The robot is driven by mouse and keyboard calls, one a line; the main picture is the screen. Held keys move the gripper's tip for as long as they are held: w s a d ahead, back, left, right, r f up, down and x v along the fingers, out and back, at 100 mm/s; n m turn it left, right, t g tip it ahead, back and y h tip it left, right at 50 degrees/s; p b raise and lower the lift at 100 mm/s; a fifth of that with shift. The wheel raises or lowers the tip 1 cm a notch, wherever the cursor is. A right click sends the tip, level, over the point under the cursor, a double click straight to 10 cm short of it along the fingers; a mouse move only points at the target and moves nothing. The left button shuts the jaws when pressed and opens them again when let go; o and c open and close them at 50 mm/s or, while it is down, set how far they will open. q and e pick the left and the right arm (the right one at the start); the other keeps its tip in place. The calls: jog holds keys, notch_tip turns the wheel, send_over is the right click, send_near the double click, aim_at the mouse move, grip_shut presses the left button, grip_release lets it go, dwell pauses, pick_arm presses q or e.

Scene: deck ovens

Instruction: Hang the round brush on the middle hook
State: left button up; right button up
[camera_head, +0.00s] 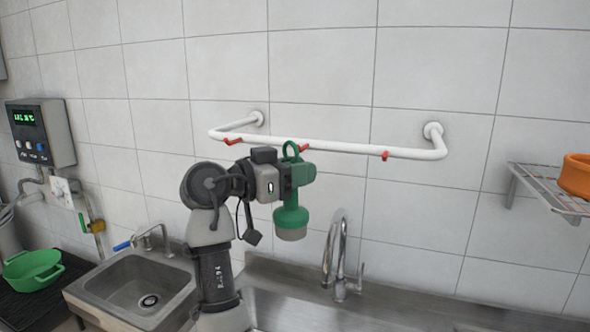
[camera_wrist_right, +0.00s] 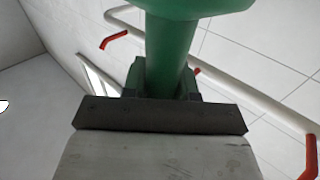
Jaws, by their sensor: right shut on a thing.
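The round brush (camera_head: 291,215) is green with a pale bristle end at the bottom and a loop at the top. It hangs upright in my right gripper (camera_head: 291,176), which is shut on its handle. The handle also shows between the jaws in the right wrist view (camera_wrist_right: 170,60). A white wall rail (camera_head: 350,147) carries three red hooks: left (camera_head: 233,141), middle (camera_head: 304,148) and right (camera_head: 385,155). The brush loop is in front of the rail, just left of the middle hook in the head view. My left gripper is not in view.
A steel sink (camera_head: 130,290) with a tap and a steel counter with a curved tap (camera_head: 340,255) lie below. A wire shelf (camera_head: 545,187) with an orange bowl (camera_head: 576,175) is at right. A control box (camera_head: 40,133) and green basin (camera_head: 33,270) are at left.

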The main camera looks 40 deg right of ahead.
jog(key=shift+w+d, duration=0.35)
jog(key=shift+d, duration=0.45)
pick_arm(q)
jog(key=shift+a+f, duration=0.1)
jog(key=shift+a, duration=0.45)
pick_arm(e)
jog(key=d, duration=0.1)
jog(key=w+d+f, duration=0.1)
jog(key=w+d, duration=0.1)
jog(key=d, duration=0.1)
jog(key=shift+f, duration=0.25)
